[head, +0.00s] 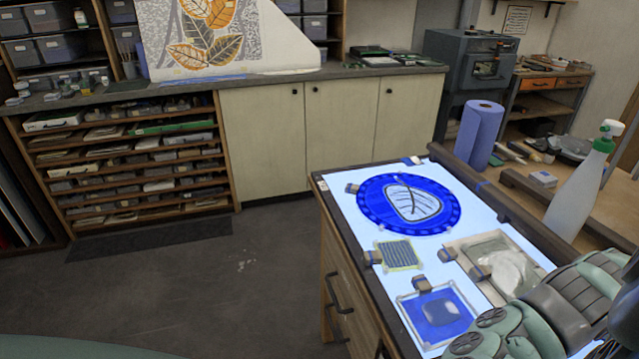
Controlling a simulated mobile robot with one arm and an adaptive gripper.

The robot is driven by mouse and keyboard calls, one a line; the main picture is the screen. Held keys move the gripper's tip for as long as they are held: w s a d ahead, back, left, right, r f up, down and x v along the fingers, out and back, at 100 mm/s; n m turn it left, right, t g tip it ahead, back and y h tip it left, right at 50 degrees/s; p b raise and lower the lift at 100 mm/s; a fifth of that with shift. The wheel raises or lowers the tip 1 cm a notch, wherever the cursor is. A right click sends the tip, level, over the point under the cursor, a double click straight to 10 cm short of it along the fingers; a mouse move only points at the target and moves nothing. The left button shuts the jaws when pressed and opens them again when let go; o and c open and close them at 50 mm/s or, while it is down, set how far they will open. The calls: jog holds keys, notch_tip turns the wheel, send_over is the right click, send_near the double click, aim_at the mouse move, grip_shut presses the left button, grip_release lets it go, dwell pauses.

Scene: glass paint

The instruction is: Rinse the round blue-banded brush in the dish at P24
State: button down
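I cannot make out the round blue-banded brush, the rinsing dish or a P24 label in the head view. My arm and gripper (500,325) reach in from the lower right, over the near right corner of the lit table (335,185). The fingertips are small and partly cut off by the picture's bottom edge, so their opening and anything between them cannot be told. A framed pane with a whitish, blurry patch (505,268) lies just behind the gripper. A blue square pane with a pale patch (440,312) lies to its left.
A round blue piece with a leaf drawing (408,204) and a striped sample (398,254) lie on the lit table. A blue paper roll (478,135) and a white spray bottle (580,190) stand on the right. Open floor (230,285) lies left of the table.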

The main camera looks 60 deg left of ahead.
dwell(0.6)
jog(key=shift+s+d, duration=0.1)
jog(key=shift+d, duration=0.2)
jog(key=shift+w+a, duration=0.2)
jog(key=shift+a, duration=0.5)
jog(key=shift+s+d+b, duration=0.2)
jog(key=shift+d+b, duration=0.2)
jog(key=shift+d, duration=0.3)
jog(key=shift+w+a, duration=0.1)
jog(key=shift+a, duration=0.3)
dwell(1.0)
jog(key=shift+r, duration=0.1)
jog(key=shift+w+d+r+p, duration=0.15)
jog(key=shift+w+r, duration=0.3)
jog(key=shift+r, duration=0.4)
jog(key=shift+w+d+r+p, duration=0.15)
jog(key=shift+w+r, duration=0.25)
jog(key=shift+r, duration=0.45)
jog(key=shift+r+p, duration=1.1)
jog(key=shift+r, duration=1.15)
